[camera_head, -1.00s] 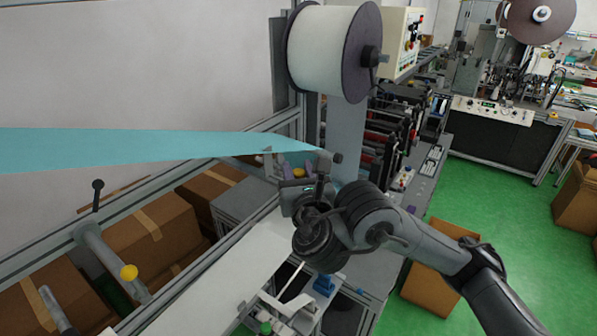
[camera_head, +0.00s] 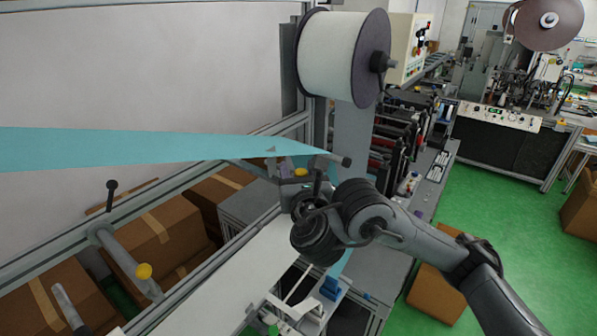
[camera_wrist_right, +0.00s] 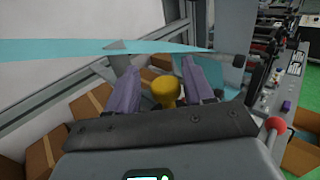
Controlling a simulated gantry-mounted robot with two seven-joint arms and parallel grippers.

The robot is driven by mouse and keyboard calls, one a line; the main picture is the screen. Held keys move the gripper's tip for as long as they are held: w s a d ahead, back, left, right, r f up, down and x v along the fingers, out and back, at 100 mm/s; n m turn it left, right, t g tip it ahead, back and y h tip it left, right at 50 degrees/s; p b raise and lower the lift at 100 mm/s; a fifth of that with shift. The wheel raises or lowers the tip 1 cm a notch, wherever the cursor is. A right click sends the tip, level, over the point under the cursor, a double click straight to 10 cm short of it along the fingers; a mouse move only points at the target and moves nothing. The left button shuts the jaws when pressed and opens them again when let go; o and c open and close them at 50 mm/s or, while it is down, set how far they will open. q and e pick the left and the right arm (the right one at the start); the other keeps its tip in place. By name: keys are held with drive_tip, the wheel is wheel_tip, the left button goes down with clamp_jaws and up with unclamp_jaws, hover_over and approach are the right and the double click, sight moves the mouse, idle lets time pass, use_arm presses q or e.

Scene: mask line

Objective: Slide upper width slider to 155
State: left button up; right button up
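A yellow knob (camera_head: 302,172) sits below the teal web (camera_head: 150,147), near a dark-ended bar (camera_head: 335,159). I take it for the upper width slider's knob. My right gripper (camera_head: 293,166) is at the knob, its black body partly covering the area. In the right wrist view, the purple fingers (camera_wrist_right: 158,66) stand apart on either side of the knob (camera_wrist_right: 165,91). The gap on the left looks wider than on the right, and I cannot tell whether either finger touches. A grey pointed plate (camera_wrist_right: 116,47) shows at the web's edge. No scale reading is legible. My left gripper is out of view.
A large white reel (camera_head: 340,55) hangs above and behind. A metal frame rail (camera_head: 215,168) runs diagonally, with cardboard boxes (camera_head: 155,232) behind it. A red ball knob (camera_wrist_right: 276,125) is right of the gripper in the wrist view.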

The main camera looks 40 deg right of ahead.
drive_tip(key=shift+s, duration=0.1)
drive_tip(key=shift+s+a+p, duration=0.3)
drive_tip(key=p+v, duration=0.2)
drive_tip(key=v, duration=0.8)
drive_tip(key=shift+f, duration=0.1)
